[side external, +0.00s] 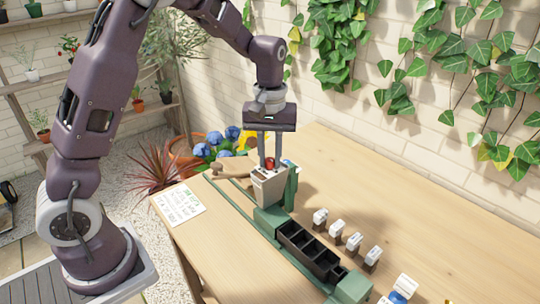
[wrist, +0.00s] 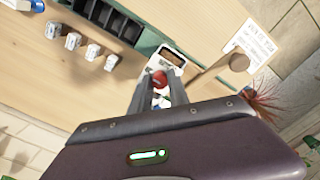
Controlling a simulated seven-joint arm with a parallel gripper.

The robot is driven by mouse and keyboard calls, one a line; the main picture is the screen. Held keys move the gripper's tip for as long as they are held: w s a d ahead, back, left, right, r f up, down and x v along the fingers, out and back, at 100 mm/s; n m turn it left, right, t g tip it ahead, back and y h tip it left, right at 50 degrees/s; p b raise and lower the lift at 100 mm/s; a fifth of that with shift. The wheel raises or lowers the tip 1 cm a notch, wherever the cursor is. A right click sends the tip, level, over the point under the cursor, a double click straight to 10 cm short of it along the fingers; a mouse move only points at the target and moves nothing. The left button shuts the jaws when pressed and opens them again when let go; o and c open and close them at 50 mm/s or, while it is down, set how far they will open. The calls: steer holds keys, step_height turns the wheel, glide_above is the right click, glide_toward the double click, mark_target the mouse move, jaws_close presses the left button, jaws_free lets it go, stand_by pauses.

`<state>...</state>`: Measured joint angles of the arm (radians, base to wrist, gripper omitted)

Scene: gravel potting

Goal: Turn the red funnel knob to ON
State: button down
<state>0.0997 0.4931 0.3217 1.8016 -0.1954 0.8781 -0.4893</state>
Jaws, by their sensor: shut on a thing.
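The red knob (side external: 269,162) sits on top of the pale funnel box (side external: 267,186), which stands on a green stand on the table. My gripper (side external: 270,165) points straight down from above, its two fingers on either side of the knob and shut on it. In the wrist view the red knob (wrist: 159,80) shows between the fingertips (wrist: 157,84). The fingers hide part of it, and I cannot read the ON marking or tell which way the knob points.
A black compartment tray (side external: 310,248) sits in the green frame, with several small labelled blocks (side external: 337,230) to its right. A printed sheet (side external: 180,205) lies on the left. A round wooden piece (side external: 232,168) is beside the funnel.

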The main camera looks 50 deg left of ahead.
mark_target(270, 159)
steer(key=c, duration=1.3)
jaws_free()
steer(key=shift+o, duration=0.2)
step_height(270, 159, up, 7)
steer(key=shift+r, duration=0.1)
